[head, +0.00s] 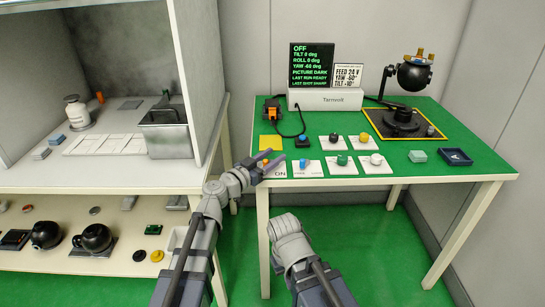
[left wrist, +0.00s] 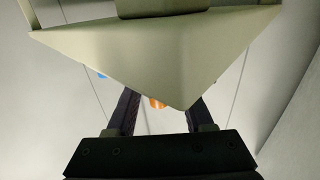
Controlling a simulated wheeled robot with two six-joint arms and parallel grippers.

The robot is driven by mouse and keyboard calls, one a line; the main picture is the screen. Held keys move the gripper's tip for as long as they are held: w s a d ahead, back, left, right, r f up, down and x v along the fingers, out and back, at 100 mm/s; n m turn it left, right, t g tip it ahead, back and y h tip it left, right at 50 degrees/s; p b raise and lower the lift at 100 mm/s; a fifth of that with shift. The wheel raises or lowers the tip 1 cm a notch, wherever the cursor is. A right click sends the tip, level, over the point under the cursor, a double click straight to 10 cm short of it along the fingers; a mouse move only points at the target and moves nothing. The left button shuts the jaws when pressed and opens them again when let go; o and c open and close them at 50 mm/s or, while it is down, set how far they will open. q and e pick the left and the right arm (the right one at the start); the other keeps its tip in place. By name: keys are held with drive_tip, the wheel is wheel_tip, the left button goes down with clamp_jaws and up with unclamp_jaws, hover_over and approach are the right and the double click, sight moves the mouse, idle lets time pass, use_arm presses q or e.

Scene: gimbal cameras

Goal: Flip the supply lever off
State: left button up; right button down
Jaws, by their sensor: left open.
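A pale plate marked "ON" (head: 280,174) lies at the front left corner of the green table. I cannot make out the supply lever for sure; the fingers cover part of the plate. In the left wrist view, the open fingers (left wrist: 160,112) are below a large cream wedge-shaped surface (left wrist: 160,60), with a small orange spot (left wrist: 157,103) between them. My right arm is low in front of the table; its fingers are not distinguishable. The dark screen (head: 312,62) reads "OFF".
Several white plates with coloured knobs (head: 342,165) are right of my left gripper. A yellow square (head: 270,142) and an orange device (head: 272,110) are behind it. A black gimbal (head: 404,120) stands at the back right. A shelf unit (head: 205,95) is at left.

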use_arm(q)
drive_tip(key=v, duration=0.7)
drive_tip(key=shift+s+a, duration=0.2)
